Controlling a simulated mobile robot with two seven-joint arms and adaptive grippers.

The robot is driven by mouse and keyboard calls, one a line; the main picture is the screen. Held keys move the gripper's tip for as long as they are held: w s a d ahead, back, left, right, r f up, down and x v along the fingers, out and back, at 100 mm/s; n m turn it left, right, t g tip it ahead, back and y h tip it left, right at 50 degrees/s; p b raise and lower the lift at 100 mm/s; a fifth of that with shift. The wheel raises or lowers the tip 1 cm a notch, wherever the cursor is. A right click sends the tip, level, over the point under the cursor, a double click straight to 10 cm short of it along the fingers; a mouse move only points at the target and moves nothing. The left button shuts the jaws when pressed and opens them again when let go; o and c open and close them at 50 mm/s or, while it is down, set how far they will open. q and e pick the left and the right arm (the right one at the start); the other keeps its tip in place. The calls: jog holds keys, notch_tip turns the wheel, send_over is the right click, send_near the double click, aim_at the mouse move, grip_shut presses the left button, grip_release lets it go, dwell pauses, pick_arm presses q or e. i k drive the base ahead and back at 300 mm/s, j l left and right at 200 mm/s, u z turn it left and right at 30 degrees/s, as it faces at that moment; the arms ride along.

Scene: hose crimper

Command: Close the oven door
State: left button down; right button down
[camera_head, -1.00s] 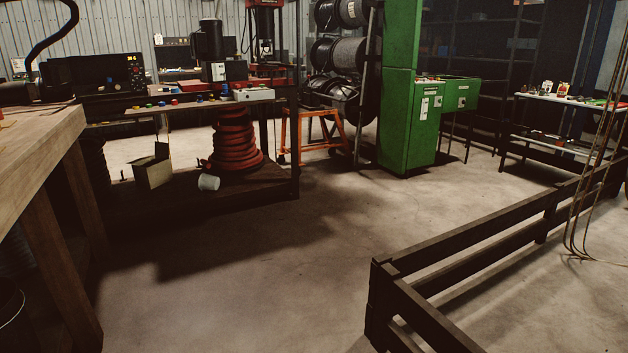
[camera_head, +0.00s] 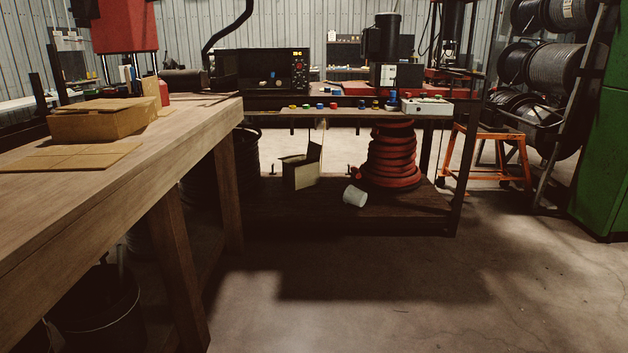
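The oven (camera_head: 300,72) is a black box on the far workbench, left of centre, with a control panel and a small lit display on its right side. Its front looks like an open dark cavity, with small pale and blue objects showing in or before it. A dark panel at its left side may be the door swung open, but it is too dark and small to be sure. Neither of my grippers is in view.
A wooden table (camera_head: 110,190) with a cardboard box (camera_head: 95,122) fills the left. The floor (camera_head: 400,300) at centre and right is clear.

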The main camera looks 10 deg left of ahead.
aim_at(226, 60)
jog(key=i, duration=1.7)
